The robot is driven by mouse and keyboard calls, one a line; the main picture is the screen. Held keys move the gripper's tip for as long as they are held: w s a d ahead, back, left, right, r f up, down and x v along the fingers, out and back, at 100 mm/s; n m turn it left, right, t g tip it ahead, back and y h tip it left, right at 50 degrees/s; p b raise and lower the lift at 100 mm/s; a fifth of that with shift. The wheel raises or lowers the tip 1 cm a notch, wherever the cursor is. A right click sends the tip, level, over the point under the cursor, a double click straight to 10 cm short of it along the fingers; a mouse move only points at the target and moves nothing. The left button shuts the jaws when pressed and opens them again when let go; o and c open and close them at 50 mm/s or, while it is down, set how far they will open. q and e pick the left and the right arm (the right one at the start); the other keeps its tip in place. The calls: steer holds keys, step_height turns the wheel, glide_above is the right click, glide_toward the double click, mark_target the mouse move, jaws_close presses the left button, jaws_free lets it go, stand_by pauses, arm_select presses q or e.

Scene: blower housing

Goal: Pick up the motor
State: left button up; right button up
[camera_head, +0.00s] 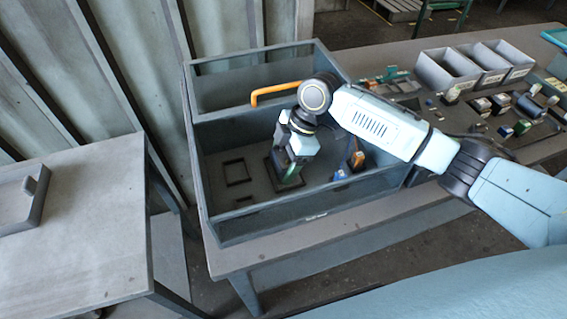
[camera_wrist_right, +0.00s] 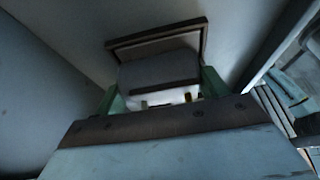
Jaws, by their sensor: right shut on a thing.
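My right gripper (camera_head: 289,176) points down into the front compartment of the grey box (camera_head: 215,180). In the right wrist view its two green fingers (camera_wrist_right: 160,92) stand on either side of a pale, rounded block with a dark band, which looks like the motor (camera_wrist_right: 135,72). The gripper is shut on it. A brown square frame (camera_wrist_right: 155,36) shows just behind the motor; I cannot tell whether the motor touches it or is lifted clear. In the head view the gripper hides most of the motor. My left gripper is not in view.
A square outline (camera_head: 237,172) lies on the box floor, left of the gripper. Orange and blue small parts (camera_head: 356,158) lie to its right. An orange handle (camera_head: 275,91) is at the box divider.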

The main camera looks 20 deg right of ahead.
steer(key=shift+c, duration=1.4)
steer(key=shift+r, duration=0.15)
